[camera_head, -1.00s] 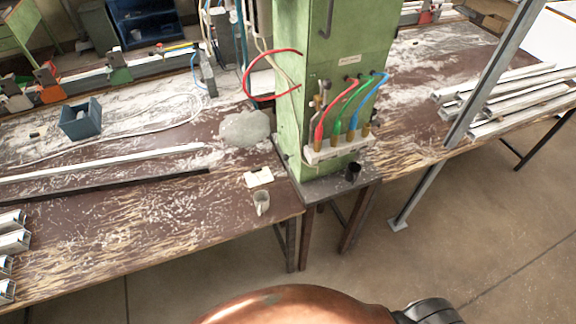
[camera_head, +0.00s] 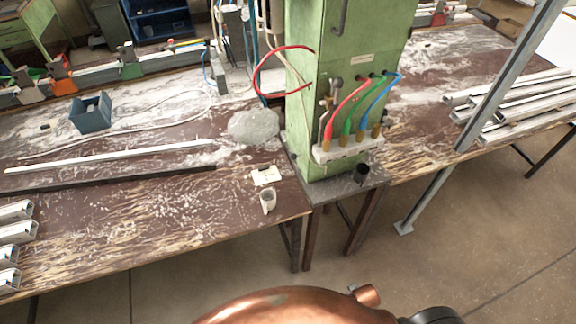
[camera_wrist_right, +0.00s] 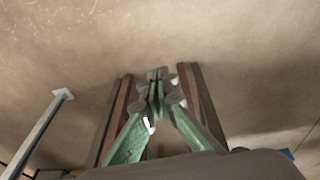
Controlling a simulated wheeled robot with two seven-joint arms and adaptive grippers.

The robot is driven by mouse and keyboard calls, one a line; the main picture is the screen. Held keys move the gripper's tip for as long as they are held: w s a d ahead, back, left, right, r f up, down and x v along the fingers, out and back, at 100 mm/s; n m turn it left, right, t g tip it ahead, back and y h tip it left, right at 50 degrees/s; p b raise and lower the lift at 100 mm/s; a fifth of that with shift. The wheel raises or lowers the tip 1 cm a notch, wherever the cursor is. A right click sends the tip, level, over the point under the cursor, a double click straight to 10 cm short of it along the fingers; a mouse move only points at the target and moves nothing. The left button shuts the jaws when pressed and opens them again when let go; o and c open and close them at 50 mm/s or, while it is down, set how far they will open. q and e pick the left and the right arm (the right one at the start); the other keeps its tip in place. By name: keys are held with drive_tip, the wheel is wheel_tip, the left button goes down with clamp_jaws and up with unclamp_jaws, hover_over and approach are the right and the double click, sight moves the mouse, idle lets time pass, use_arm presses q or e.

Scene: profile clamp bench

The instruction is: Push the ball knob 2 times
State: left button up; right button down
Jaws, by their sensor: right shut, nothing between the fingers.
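A small grey rounded knob on a short stem (camera_head: 337,83) shows on the front of the green cabinet (camera_head: 304,120), above the hose block; I cannot tell for sure that it is the ball knob. My right gripper (camera_wrist_right: 158,76) shows in the right wrist view, with its fingers together and empty. It points down over bare floor, between dark reddish bars that look like bench legs, and touches nothing that I can see. Neither gripper shows in the head view.
Red, green and blue hoses (camera_head: 347,108) run to a white block (camera_head: 349,148) on the cabinet. A dark cup (camera_head: 361,173) stands below it. A slanted grey post (camera_head: 484,95) and metal profiles (camera_head: 520,108) are at right.

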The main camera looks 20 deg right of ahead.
sight(296, 156)
drive_tip(key=w+d+r+t+h, duration=0.1)
drive_tip(key=w+r, duration=0.2)
drive_tip(key=r, duration=0.7)
drive_tip(key=w+d+r+t, duration=0.1)
drive_tip(key=w+r, duration=0.1)
drive_tip(key=r, duration=0.8)
drive_tip(key=w+d+r+n+t+h, duration=0.1)
drive_tip(key=w+r+n+t+h, duration=0.35)
drive_tip(key=w+r, duration=0.75)
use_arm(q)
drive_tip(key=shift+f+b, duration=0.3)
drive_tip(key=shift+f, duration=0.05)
use_arm(e)
drive_tip(key=w+a+r+n+t+y, duration=0.2)
drive_tip(key=w+a+r+n+t, duration=0.2)
drive_tip(key=a, duration=0.6)
drive_tip(key=w+a+r+n+t+y, duration=0.2)
drive_tip(key=w+a+r+n+t, duration=0.3)
drive_tip(key=w+a+n, duration=0.3)
drive_tip(key=w+a+r, duration=0.1)
drive_tip(key=w+a, duration=0.1)
drive_tip(key=w, duration=0.1)
drive_tip(key=shift+a+r+y, duration=0.3)
drive_tip(key=shift+y, duration=0.05)
drive_tip(key=shift+w+n, duration=0.1)
drive_tip(key=shift+n, duration=0.15)
